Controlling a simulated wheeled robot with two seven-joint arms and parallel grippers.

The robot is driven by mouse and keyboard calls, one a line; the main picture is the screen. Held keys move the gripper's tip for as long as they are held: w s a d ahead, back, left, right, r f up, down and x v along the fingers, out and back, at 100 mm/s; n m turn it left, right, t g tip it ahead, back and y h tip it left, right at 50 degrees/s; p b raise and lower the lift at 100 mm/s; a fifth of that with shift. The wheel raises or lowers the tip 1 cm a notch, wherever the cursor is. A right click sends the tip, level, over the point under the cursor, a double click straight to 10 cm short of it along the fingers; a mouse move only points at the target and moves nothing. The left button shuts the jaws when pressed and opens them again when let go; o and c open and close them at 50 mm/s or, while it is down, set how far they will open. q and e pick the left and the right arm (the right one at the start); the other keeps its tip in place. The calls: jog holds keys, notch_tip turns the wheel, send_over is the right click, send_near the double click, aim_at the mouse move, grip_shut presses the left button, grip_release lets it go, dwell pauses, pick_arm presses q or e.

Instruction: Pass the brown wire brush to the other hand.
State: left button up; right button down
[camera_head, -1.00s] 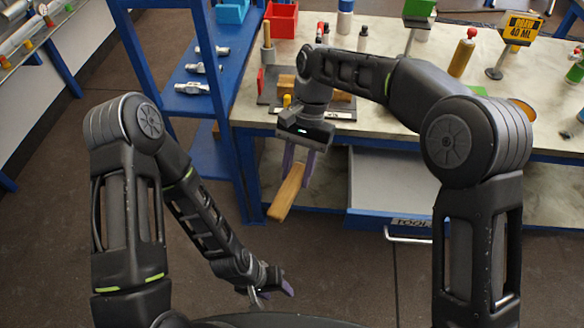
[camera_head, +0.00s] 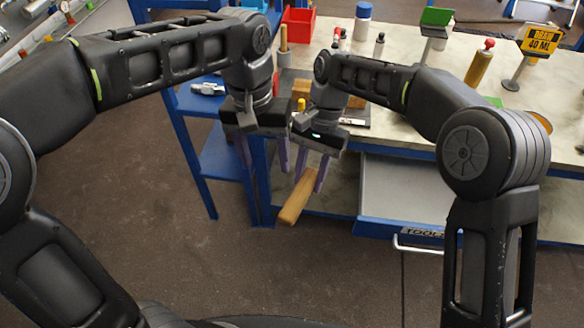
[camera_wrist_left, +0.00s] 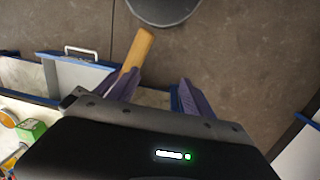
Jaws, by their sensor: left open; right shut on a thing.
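The brown wire brush (camera_head: 295,202) shows as a light wooden handle, slanting down and left from my right gripper (camera_head: 311,180). That gripper is shut on it, in the air in front of the bench. The bristles cannot be made out. My left gripper (camera_head: 265,163) is open and empty, close beside the right gripper on its left, with its fingers pointing down. In the left wrist view the brush handle (camera_wrist_left: 139,48) shows by the left-hand finger of my left gripper (camera_wrist_left: 158,88), not clearly between the fingers. Whether they touch cannot be told.
The workbench (camera_head: 400,75) behind holds a red bin (camera_head: 298,22), bottles, and a yellow sign (camera_head: 541,40). A drawer (camera_head: 405,195) stands open at its front. A blue shelf rack (camera_head: 222,155) stands at the left. The floor below the grippers is clear.

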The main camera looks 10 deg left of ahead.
aim_at(292, 206)
pick_arm(q)
jog(key=s+d+r+m+y, duration=0.1)
jog(key=s+d+m, duration=0.2)
jog(key=d, duration=0.2)
jog(key=shift+d+t, duration=0.3)
pick_arm(e)
jog(key=shift+a, duration=0.1)
pick_arm(q)
notch_tip(292, 206, down, 12)
jog(key=shift+r, duration=0.1)
jog(key=shift+c, duration=0.2)
grip_shut()
pick_arm(e)
jog(key=c, duration=0.9)
grip_release()
